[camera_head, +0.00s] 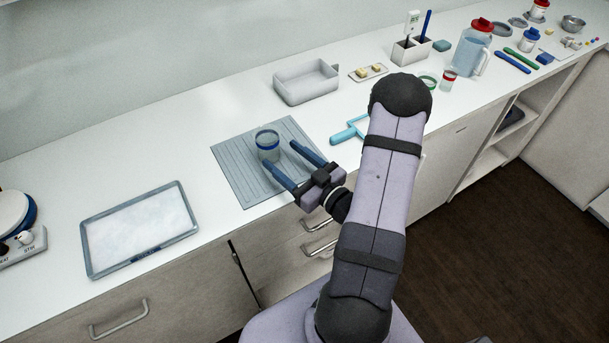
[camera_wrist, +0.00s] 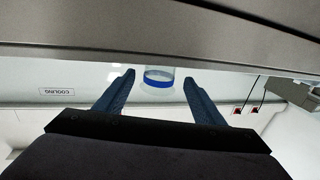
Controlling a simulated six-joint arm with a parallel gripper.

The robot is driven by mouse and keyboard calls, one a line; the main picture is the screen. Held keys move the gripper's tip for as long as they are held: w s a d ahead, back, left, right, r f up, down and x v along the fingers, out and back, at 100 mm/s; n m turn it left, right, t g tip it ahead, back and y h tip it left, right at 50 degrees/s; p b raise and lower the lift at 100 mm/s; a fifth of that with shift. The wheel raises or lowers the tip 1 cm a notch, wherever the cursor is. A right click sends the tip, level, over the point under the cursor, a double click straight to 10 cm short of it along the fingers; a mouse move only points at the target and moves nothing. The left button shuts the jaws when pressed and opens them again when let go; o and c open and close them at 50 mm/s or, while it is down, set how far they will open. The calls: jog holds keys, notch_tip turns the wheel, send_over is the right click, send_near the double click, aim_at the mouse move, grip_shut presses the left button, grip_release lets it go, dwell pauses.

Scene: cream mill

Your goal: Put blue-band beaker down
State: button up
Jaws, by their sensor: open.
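The blue-band beaker (camera_head: 267,140) is clear and stands upright on the grey ribbed mat (camera_head: 232,160). It also shows in the wrist view (camera_wrist: 158,82), its blue band visible between the two fingertips, with a gap on each side. My gripper (camera_head: 279,154) is open, its two blue fingers pointing at the beaker from the front right. In the head view, the beaker sits at or just beyond the fingertips. The fingers also show in the wrist view (camera_wrist: 159,77). Nothing is held.
A tray with a white surface (camera_head: 140,228) lies left of the mat. A grey open bin (camera_head: 306,84) stands behind right, and a light-blue handled tool (camera_head: 349,131) lies right of the mat. A "COOLING" label (camera_wrist: 58,91) shows upside down in the wrist view.

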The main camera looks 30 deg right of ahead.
jog(key=b+v, duration=0.1)
jog(key=v, duration=0.6)
jog(key=shift+o, duration=0.2)
jog(key=shift+o, duration=0.7)
